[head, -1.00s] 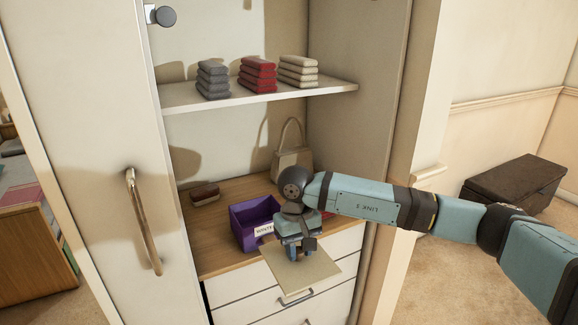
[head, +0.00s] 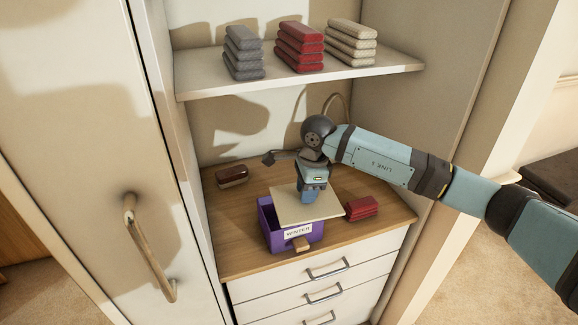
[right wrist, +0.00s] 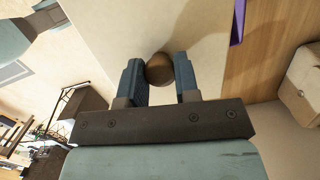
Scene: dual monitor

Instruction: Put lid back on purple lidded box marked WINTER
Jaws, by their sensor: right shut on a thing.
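The purple box (head: 271,229) stands on the wooden cabinet top, with a white WINTER label (head: 298,232) on its front. A flat cream lid (head: 290,207) is above it, covering part of its opening from view; the box's left part shows uncovered. My right gripper (head: 309,197) is over the lid and shut on its round brown knob (right wrist: 159,69), seen between the fingers in the right wrist view. The lid (right wrist: 120,30) fills much of that view, with a purple edge (right wrist: 238,22) beside it. Whether the lid touches the box, I cannot tell. My left gripper is not in view.
A red folded item (head: 362,208) lies right of the box and a dark brown item (head: 232,175) behind left. A handbag (head: 336,108) is behind my arm. The shelf (head: 300,78) above holds folded stacks. A cabinet door (head: 75,150) stands at left.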

